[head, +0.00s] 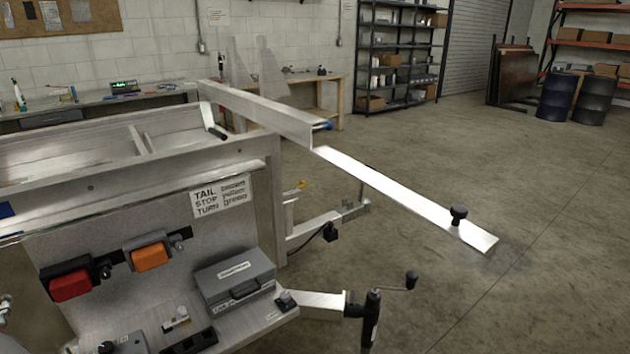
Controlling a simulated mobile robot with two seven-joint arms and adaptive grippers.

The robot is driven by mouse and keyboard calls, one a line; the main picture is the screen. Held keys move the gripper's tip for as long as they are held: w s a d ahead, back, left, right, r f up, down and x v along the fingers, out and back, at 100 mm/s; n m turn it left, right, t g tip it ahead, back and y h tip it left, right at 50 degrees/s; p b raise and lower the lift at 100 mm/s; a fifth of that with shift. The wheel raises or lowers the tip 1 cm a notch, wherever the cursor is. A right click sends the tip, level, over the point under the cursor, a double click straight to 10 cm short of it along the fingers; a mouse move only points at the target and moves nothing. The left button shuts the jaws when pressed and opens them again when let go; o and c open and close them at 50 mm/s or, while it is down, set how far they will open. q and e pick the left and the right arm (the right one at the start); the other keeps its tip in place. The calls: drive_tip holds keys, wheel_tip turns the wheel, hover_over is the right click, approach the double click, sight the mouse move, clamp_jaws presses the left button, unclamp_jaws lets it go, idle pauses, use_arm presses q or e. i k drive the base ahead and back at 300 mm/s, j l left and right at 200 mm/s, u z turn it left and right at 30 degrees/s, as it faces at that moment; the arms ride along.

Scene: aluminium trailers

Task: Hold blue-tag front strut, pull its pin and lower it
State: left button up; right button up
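Another blue patch (6,210) sits at the left edge.
The trailer panel carries a red lamp (70,286), an orange lamp (150,256) and a sign (219,197). A grey case (235,277) lies on the ledge below. A crank jack (372,318) stands front centre. Dark drums (594,100) stand back right. The right floor is clear.

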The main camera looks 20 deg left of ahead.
sight(328, 125)
drive_tip(key=u, duration=0.5)
drive_tip(key=i+l+u, duration=0.1)
drive_tip(key=u, duration=0.35)
drive_tip(key=l+u, duration=0.2)
drive_tip(key=u, duration=0.3)
drive_tip(key=l+u, duration=0.3)
drive_tip(key=l, duration=0.15)
drive_tip(key=l+u, duration=0.5)
drive_tip(key=l, duration=0.4)
drive_tip(key=k+l+u, duration=0.15)
drive_tip(key=l, duration=0.4)
drive_tip(key=k+l, duration=0.1)
drive_tip(key=l, duration=0.8)
drive_tip(key=k+l, duration=0.15)
drive_tip(key=l, duration=0.3)
drive_tip(key=k+l, duration=0.1)
drive_tip(key=l, duration=0.3)
drive_tip(key=i+j+u, duration=0.3)
drive_tip(key=k+l, duration=0.1)
